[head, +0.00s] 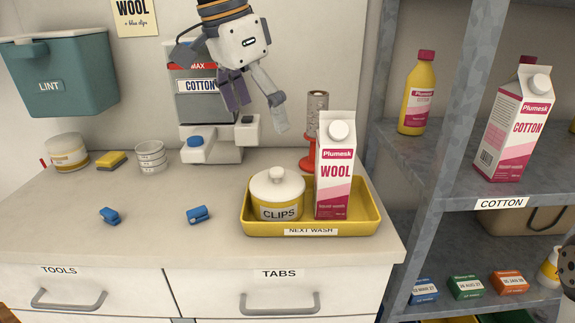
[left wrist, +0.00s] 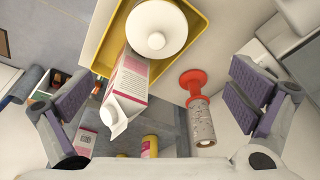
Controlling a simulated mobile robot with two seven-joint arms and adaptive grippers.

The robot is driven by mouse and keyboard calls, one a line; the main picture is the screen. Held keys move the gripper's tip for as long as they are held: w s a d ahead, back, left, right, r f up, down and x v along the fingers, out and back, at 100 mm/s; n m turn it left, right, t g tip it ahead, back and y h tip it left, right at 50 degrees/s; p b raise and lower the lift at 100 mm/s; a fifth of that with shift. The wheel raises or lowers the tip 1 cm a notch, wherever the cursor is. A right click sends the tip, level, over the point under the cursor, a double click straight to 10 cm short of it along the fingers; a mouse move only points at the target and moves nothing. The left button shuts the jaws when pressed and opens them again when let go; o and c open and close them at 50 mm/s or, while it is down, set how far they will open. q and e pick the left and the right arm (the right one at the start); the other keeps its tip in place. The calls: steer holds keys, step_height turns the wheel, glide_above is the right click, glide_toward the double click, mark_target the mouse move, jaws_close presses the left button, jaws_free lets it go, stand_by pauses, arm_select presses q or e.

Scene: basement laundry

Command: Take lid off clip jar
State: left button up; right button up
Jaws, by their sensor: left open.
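The clip jar (head: 279,207) is a short white and yellow jar labelled CLIPS, standing in the left part of a yellow tray (head: 361,226). Its white lid (head: 277,184) with a round knob sits on it. The lid also shows from above in the left wrist view (left wrist: 157,29), near the top. My left gripper (head: 258,105) is open and empty, in the air above and behind the jar. Its two fingers show at the sides of the left wrist view. My right gripper is not clearly in view; only a dark piece shows at the right edge.
A WOOL carton (head: 334,177) stands in the tray right beside the jar. A red stand with a grey roll (head: 316,112) is behind it. Two blue clips (head: 198,214) lie on the counter left of the tray. A COTTON dispenser (head: 207,129) stands behind; metal shelves (head: 437,185) are at right.

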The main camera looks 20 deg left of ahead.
mark_target(277, 170)
arm_select(q)
steer(key=x, duration=1.1)
steer(key=shift+d+f, duration=0.2)
steer(key=shift+f, duration=0.1)
steer(key=shift+c, duration=0.2)
